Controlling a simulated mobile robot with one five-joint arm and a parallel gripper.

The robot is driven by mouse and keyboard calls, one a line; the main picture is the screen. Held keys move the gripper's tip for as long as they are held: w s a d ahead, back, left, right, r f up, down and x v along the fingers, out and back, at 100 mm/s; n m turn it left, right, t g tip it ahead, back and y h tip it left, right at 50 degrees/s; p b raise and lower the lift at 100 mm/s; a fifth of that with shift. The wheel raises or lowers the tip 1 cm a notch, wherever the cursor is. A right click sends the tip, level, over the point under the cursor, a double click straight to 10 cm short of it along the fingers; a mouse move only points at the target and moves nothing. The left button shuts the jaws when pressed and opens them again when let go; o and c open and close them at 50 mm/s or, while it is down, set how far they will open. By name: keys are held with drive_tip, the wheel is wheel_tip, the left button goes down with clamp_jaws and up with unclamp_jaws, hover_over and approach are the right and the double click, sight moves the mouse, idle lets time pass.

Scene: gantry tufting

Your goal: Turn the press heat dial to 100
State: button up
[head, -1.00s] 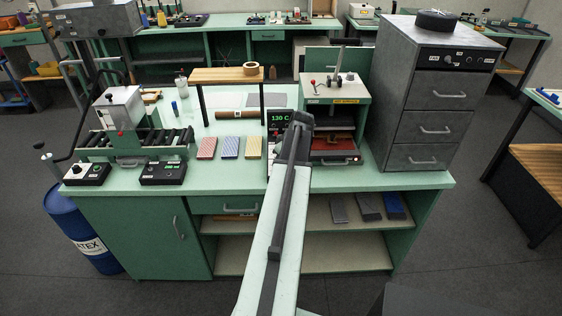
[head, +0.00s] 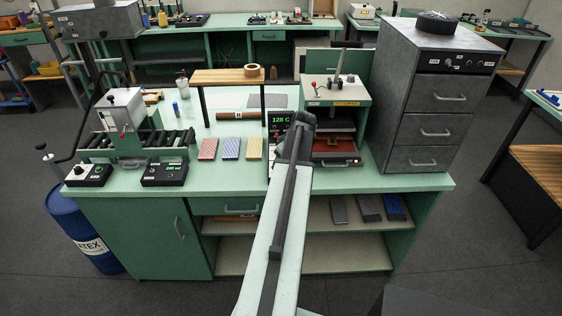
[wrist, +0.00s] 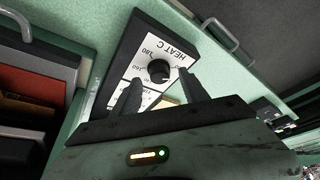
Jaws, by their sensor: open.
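The heat dial (wrist: 159,70) is a round black knob on a white plate marked HEAT C, in the wrist view. My gripper (wrist: 161,78) is open, its two dark fingers on either side of the knob; I cannot tell whether they touch it. Part of the scale is hidden by the fingers. In the head view the press display (head: 279,119) reads about 128 C in green. The press (head: 337,93) stands right of it, with red plates inside. My arm hides the dial and my fingertips in the head view.
The green bench (head: 130,196) carries several coloured pads left of the display. A roller machine (head: 125,120) stands at the left. A grey drawer cabinet (head: 440,90) stands right of the press. A wooden shelf (head: 228,76) rises behind the pads.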

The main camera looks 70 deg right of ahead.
drive_tip(key=p+v, duration=0.5)
drive_tip(key=v, duration=0.1)
drive_tip(key=shift+r, duration=0.3)
drive_tip(key=shift+s, duration=0.1)
